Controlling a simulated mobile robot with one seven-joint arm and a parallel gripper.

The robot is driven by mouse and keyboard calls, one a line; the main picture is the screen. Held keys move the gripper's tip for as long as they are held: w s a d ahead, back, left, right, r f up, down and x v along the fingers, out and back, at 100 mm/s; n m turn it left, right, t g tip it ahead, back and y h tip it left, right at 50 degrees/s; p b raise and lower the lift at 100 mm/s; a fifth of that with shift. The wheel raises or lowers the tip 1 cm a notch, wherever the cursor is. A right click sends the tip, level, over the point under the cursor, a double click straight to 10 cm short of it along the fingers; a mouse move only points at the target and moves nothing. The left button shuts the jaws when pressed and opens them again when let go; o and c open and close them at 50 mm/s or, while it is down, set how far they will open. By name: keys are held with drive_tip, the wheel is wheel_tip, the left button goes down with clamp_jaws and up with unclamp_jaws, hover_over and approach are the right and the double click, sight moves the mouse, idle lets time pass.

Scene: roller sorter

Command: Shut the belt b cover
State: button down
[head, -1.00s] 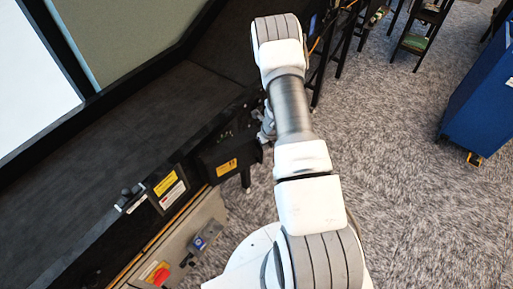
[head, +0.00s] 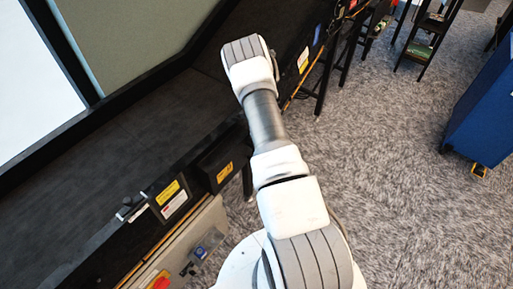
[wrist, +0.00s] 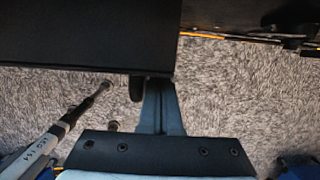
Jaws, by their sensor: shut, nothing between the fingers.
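A black box-like housing with a yellow label (head: 222,170) juts from the side of the black conveyor in the head view. I cannot tell from its markings whether it is the belt b cover. In the wrist view, a dark flat panel (wrist: 85,38) fills the upper left, its lower edge just beyond my gripper (wrist: 153,84). My gripper is shut and empty. Its tips overlap the panel's lower right corner in the picture; I cannot tell whether they touch. My gripper is hidden behind my arm in the head view.
The conveyor's dark belt bed (head: 100,165) runs along the left. Yellow and white labels (head: 170,198) and a red button (head: 160,284) are on its side. A blue cabinet (head: 487,115) stands at the right. Carpet between is clear.

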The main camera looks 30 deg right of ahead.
drive_tip(key=shift+w+a, duration=0.1)
drive_tip(key=shift+w, duration=0.25)
idle(0.4)
